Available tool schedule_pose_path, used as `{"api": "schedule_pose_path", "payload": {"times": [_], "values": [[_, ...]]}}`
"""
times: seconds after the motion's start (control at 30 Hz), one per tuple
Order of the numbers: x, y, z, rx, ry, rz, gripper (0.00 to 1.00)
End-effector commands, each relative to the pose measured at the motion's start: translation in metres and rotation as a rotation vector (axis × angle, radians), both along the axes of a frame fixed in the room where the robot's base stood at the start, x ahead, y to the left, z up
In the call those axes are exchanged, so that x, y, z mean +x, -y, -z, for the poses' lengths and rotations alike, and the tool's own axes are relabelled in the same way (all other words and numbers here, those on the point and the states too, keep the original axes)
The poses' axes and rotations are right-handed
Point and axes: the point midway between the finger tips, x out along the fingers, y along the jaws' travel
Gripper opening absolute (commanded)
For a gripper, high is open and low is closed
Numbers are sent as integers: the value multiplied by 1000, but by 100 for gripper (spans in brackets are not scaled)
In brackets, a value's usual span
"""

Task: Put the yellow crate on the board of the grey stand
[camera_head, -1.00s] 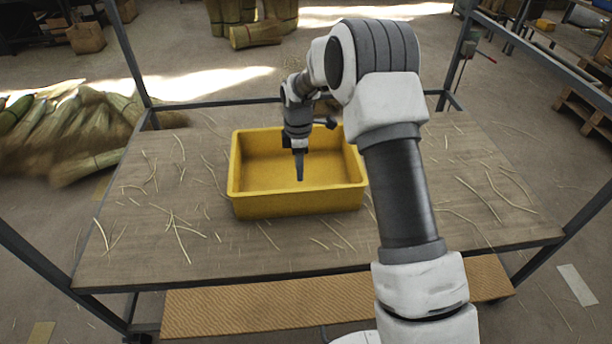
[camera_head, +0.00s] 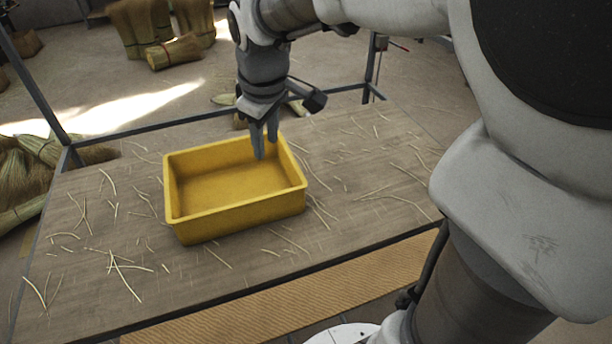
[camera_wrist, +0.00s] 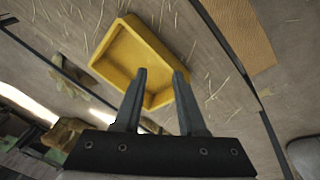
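The yellow crate (camera_head: 235,212) is empty and upright on a straw-littered brown tabletop (camera_head: 330,190) with grey metal posts. I cannot tell whether this is the grey stand; no other stand is clearly identifiable. My gripper (camera_head: 265,148) points down by the crate's far right wall, its fingers overlapping the rim in the head view. In the wrist view my gripper (camera_wrist: 160,72) has its two fingers apart, with part of the crate (camera_wrist: 125,55) seen between and beyond them. The gap between fingertips and crate wall is unclear. Nothing is held.
Grey posts (camera_head: 36,85) and a rear rail edge the table. A tan ribbed strip (camera_head: 300,290) runs along the near side, below the tabletop. Straw bundles (camera_head: 140,25) stand on the floor behind, and more lie at left. The tabletop right of the crate is clear except for straw.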

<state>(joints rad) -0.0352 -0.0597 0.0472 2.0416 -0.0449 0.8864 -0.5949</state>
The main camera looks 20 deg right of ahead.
Motion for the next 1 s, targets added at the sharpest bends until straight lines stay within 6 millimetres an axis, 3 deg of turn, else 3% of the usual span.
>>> {"api": "schedule_pose_path", "payload": {"times": [0.2,0.5,0.7,1.0], "values": [[-67,12,-27,80,88,239,40],[-146,23,-29,216,184,539,40],[-169,25,-22,269,210,635,40],[-172,25,-21,278,212,651,40]]}}
